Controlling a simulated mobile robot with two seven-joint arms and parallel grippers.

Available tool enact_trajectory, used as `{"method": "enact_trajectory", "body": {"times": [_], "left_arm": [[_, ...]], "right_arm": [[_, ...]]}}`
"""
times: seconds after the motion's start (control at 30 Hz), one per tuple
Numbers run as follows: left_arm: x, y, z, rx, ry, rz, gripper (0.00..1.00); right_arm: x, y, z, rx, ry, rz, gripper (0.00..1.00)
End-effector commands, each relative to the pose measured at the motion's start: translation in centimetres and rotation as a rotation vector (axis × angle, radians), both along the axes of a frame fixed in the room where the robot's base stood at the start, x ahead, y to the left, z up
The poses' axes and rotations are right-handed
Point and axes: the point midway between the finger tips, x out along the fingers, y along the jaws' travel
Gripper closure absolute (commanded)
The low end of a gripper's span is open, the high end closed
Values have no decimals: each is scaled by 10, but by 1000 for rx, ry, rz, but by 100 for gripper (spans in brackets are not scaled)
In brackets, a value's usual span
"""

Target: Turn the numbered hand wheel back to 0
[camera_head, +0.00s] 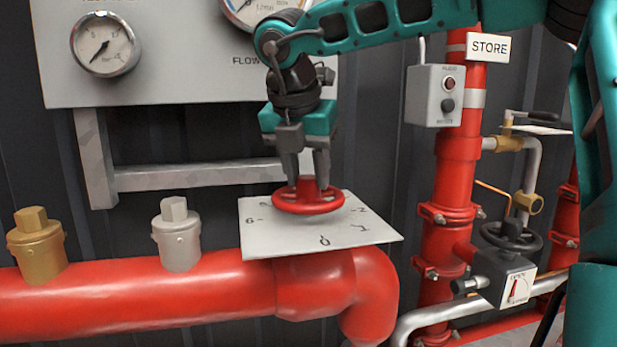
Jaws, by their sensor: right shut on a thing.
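The red hand wheel (309,207) sits above a white numbered plate (262,239) on the elbow end of the thick red pipe. The plate shows 0 at its front edge, 1 and 2 to the right and 6 at the left; the wheel and gripper cover other parts. My right gripper (305,178) points down from above with its fingers shut on the wheel near its middle. I cannot tell which number the wheel points to. My left gripper is not in view.
Brass (37,245) and silver (178,235) capped fittings stand on the red pipe (150,302) at left. A gauge panel (180,60) is behind. A grey switch box (434,95), red standpipe (450,190) and black hand wheel (511,236) are at right.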

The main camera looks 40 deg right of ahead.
Motion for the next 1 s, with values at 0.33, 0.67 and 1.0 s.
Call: {"method": "enact_trajectory", "body": {"times": [0.33,0.67,1.0], "left_arm": [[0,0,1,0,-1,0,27],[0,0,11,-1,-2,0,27],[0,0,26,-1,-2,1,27]], "right_arm": [[0,0,0,4,0,-47,98],[3,1,1,3,5,-374,98],[4,1,1,2,2,-738,98]]}}
